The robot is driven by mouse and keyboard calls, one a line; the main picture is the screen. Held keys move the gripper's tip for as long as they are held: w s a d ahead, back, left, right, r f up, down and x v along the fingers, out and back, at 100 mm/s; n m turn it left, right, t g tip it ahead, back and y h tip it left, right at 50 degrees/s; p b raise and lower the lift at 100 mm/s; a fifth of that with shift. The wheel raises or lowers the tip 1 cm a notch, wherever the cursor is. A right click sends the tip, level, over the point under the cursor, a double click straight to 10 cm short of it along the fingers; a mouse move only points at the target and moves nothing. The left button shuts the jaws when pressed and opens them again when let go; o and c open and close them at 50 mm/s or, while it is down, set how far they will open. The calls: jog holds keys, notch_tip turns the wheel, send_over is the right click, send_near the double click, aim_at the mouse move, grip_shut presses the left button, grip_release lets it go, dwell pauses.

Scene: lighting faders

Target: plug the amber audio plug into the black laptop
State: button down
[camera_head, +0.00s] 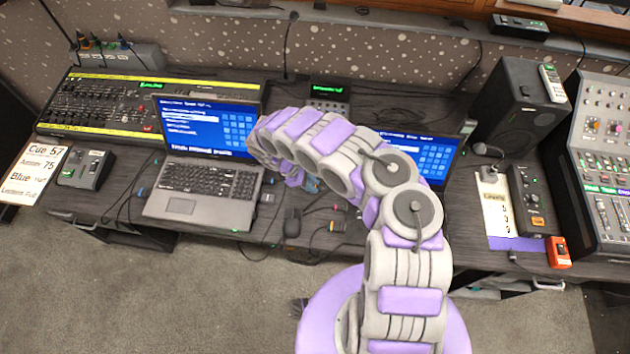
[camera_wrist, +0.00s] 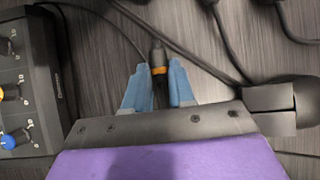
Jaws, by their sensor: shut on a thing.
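My gripper has blue fingers and is shut on the amber audio plug (camera_wrist: 158,70), a dark plug with an amber band, in the wrist view. The fingers (camera_wrist: 161,88) lie on either side of it. In the head view my gripper (camera_head: 312,184) is small, over the middle of the desk beneath my arm, and the held plug cannot be made out. A laptop with a blue screen (camera_head: 428,152) stands behind my arm; its keyboard and sides are hidden, and I cannot tell its body colour. A grey laptop (camera_head: 178,207) with a black keyboard stands open to the left.
A black mouse (camera_head: 292,222) and an orange-banded plug (camera_head: 336,227) lie near the desk's front edge, among loose cables. A box with coloured knobs (camera_wrist: 22,95) is at the wrist view's left. A speaker (camera_head: 517,108) and mixer (camera_head: 606,150) stand at right.

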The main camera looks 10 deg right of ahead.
aim_at(333, 191)
jog(key=d, duration=0.3)
jog(key=s+d+p, duration=0.1)
jog(key=d, duration=0.1)
jog(key=shift+s+d+r, duration=0.1)
jog(key=shift+d, duration=0.45)
jog(key=shift+s+a, duration=0.1)
jog(key=shift+a, duration=0.55)
jog(key=shift+d, duration=0.75)
jog(key=shift+a, duration=0.55)
jog(key=shift+s+d, duration=0.2)
jog(key=shift+d, duration=0.55)
jog(key=shift+d, duration=0.25)
